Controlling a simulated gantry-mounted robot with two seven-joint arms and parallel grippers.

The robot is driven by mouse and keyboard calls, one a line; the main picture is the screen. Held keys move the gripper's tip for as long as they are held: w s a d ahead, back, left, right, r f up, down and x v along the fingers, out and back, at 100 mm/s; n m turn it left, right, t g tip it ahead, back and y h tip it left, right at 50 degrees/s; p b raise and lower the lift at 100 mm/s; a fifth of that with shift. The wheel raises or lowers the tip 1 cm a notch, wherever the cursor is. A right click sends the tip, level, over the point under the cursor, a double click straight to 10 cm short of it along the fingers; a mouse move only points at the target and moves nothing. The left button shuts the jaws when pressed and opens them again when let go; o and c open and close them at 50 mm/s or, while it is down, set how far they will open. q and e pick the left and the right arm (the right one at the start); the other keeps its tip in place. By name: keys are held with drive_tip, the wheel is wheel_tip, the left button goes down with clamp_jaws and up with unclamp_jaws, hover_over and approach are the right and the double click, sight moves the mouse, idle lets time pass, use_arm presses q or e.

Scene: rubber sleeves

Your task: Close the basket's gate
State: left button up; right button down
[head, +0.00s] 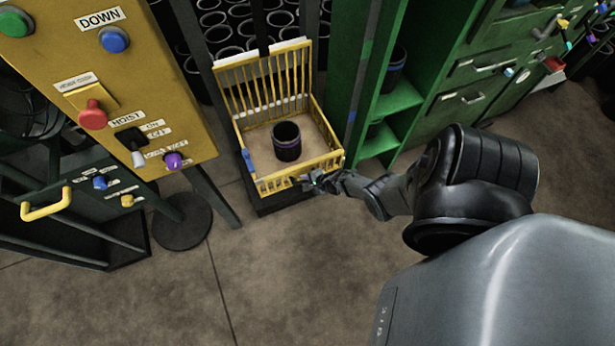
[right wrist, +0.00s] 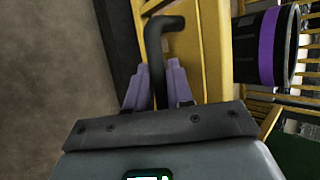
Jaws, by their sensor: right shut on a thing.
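The yellow basket (head: 278,125) stands in the middle of the head view, with tall bars at the back and lower rails at the sides. My right gripper (head: 308,181) is at this front edge. In the right wrist view my right gripper (right wrist: 155,90) has its purple fingers shut on a black bent handle (right wrist: 165,24) beside yellow basket parts. My left gripper is not in view.
A dark sleeve with a purple band (head: 287,142) stands inside the basket. A yellow control panel (head: 115,80) is at left, and green shelving (head: 398,97) at right. Many black sleeves (head: 225,30) lie behind the bars. The floor in front is clear.

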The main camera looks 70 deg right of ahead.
drive_tip(key=shift+d, duration=0.1)
idle(0.3)
drive_tip(key=c, duration=1.1)
unclamp_jaws()
drive_tip(key=shift+r, duration=0.1)
drive_tip(key=shift+s+r+p, duration=0.2)
drive_tip(key=shift+r+p, duration=0.3)
drive_tip(key=shift+p, duration=0.1)
drive_tip(key=p+v, duration=0.7)
drive_tip(key=v, duration=0.3)
drive_tip(key=shift+s+a+f, duration=0.15)
drive_tip(key=shift+a+f, duration=0.1)
drive_tip(key=shift+f, duration=0.1)
